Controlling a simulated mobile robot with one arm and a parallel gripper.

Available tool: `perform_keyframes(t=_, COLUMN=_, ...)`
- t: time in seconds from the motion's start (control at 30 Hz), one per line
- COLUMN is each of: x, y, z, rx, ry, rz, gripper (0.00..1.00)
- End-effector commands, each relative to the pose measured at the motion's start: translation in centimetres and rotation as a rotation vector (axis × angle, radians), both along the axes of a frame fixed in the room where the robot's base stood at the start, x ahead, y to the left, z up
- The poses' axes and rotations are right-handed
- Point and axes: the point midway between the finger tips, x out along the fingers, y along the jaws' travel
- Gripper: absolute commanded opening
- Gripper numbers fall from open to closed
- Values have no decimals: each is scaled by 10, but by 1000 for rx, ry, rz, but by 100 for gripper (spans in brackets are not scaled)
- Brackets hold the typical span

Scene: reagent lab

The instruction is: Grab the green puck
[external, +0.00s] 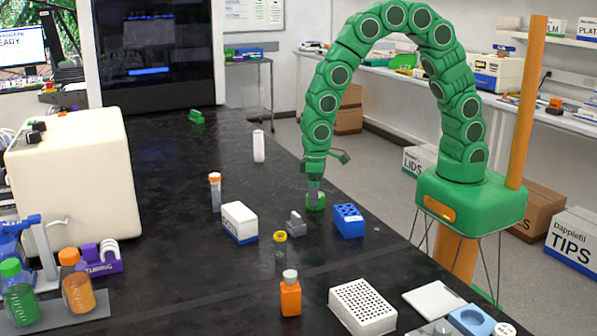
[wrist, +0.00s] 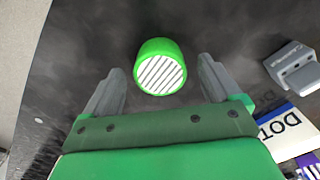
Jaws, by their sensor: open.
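The green puck (wrist: 160,67) is a short green cylinder with a white striped top. In the wrist view it lies between and slightly beyond the two grey fingertips. My gripper (wrist: 158,80) is open around it, with a gap visible on both sides. In the external view the green puck (external: 316,201) stands on the black bench, directly below the end of my green arm. My gripper (external: 314,186) points down at it there, partly overlapping it.
A grey device (external: 295,222) and a white box (external: 240,221) stand to the left. A blue rack (external: 348,220) is close on the right. A yellow ring (external: 280,236) and an orange bottle (external: 290,294) are nearer the camera. The bench behind is mostly clear.

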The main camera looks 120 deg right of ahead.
Motion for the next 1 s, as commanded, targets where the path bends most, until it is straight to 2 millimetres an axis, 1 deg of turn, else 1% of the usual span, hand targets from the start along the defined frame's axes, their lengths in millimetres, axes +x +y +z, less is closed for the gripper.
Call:
perform_keyframes(t=0.03, x=-1, y=0, z=-6, rx=0, ry=2, rz=0, gripper=90)
perform_keyframes(t=0.13, x=0, y=0, z=-15, rx=0, ry=0, rz=0, gripper=90)
perform_keyframes(t=0.4, x=0, y=0, z=-17, rx=-1, ry=-2, rz=1, gripper=90)
perform_keyframes(t=0.67, x=0, y=0, z=-17, rx=-1, ry=-1, rz=1, gripper=51)
perform_keyframes(t=0.8, x=0, y=0, z=-17, rx=-1, ry=-1, rz=1, gripper=29)
perform_keyframes(t=1.0, x=0, y=0, z=-17, rx=-1, ry=-1, rz=1, gripper=28)
